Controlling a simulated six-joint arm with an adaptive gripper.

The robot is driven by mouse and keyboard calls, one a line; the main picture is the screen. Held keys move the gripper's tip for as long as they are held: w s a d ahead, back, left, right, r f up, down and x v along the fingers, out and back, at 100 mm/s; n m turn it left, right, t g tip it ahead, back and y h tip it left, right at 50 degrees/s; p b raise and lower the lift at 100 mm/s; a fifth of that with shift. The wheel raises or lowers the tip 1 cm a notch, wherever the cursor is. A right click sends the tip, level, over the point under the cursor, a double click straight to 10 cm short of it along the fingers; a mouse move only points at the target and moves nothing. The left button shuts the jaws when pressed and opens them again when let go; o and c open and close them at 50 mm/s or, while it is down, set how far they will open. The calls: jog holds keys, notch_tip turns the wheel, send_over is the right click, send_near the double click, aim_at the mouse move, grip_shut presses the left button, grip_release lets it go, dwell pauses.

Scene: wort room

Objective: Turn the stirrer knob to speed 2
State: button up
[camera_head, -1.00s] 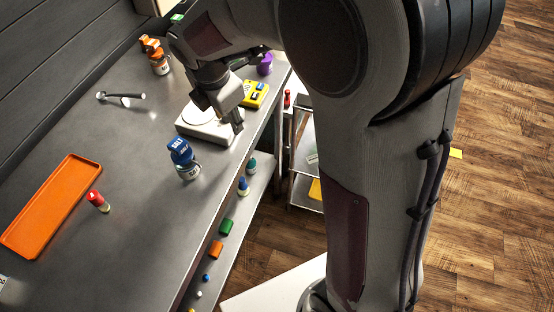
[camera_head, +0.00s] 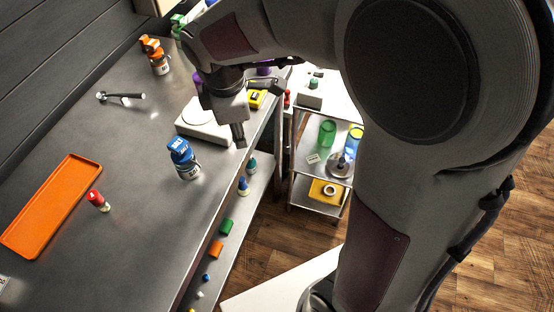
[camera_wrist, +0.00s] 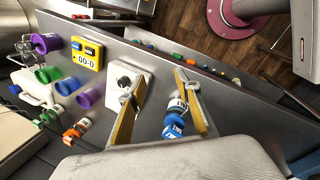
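The stirrer, a low white box (camera_head: 203,128), stands on the steel bench near its front edge. In the head view my gripper (camera_head: 258,115) hangs over its right side and hides part of it. In the wrist view the stirrer (camera_wrist: 142,72) lies just beyond the left finger, with a small dark round part, perhaps the knob (camera_wrist: 124,82), on it. My gripper (camera_wrist: 160,78) is open and the space between its fingers is empty. No speed marks are readable, and I cannot tell whether a finger touches the stirrer.
A blue-capped salt bottle (camera_head: 184,160) stands close in front of the stirrer. A yellow timer (camera_wrist: 87,53) and purple cups (camera_wrist: 88,98) are beyond it. An orange tray (camera_head: 52,205) and red-capped bottle (camera_head: 98,201) lie left. A cart (camera_head: 322,150) stands beside the bench.

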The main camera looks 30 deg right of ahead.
jog(key=s+d+r+m, duration=0.1)
jog(key=s+r+m, duration=0.1)
jog(key=s+m, duration=0.5)
jog(key=s+r+m+t+y, duration=0.1)
jog(key=s+r+m, duration=0.2)
jog(key=s+m, duration=0.4)
jog(key=shift+s+d+r, duration=0.35)
jog(key=shift+s+d, duration=0.05)
jog(key=shift+s, duration=0.2)
dwell(0.6)
dwell(0.4)
